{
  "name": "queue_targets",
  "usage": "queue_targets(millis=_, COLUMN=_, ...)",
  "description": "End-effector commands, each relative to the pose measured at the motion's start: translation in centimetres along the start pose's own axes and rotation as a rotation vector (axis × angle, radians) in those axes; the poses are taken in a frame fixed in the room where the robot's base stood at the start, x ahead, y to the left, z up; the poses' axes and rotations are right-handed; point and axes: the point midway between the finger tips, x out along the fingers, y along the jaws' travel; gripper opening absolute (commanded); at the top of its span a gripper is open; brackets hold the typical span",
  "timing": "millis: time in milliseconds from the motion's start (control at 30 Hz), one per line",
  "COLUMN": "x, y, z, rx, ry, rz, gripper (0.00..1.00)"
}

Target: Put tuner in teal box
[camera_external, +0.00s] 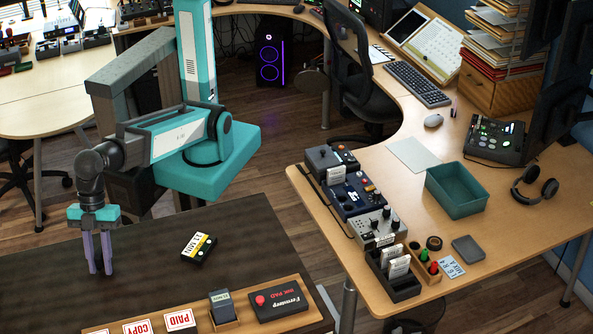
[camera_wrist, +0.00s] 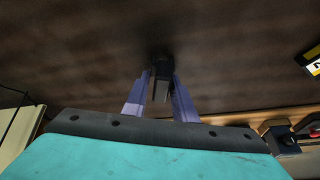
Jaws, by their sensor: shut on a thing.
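My gripper (camera_external: 99,270) has its purple fingers pointing down at the dark table, at the left. In the wrist view my gripper (camera_wrist: 160,82) is shut on a small dark object (camera_wrist: 161,88), which I take to be the tuner; its details are too dark to read. In the external view the fingers mostly hide it, and I cannot tell whether it touches the table. The teal box (camera_external: 439,198) is open-topped and stands on the wooden desk at the right, far from my gripper. Its visible inside looks empty.
A black and yellow labelled device (camera_external: 198,248) lies on the dark table (camera_external: 140,260), right of my gripper. A wooden tray (camera_external: 240,319) with stamps and an ink pad runs along the front edge. Pedals (camera_external: 350,193) and a card holder (camera_external: 394,275) line the right desk's near edge.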

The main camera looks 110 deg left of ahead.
Motion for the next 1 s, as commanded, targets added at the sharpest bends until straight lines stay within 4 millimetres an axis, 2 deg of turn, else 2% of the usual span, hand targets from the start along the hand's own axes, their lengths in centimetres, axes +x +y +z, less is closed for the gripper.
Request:
queue_targets(millis=267, x=-1.5, y=0.0, z=-0.8, rx=0.000, ry=0.002, rz=0.001, gripper=0.00)
queue_targets(millis=700, x=-6.7, y=0.1, z=-3.0, rx=0.000, ry=0.002, rz=0.001, gripper=0.00)
queue_targets(millis=1000, x=-8.8, y=0.0, z=-3.8, rx=0.000, ry=0.001, rz=0.000, gripper=0.00)
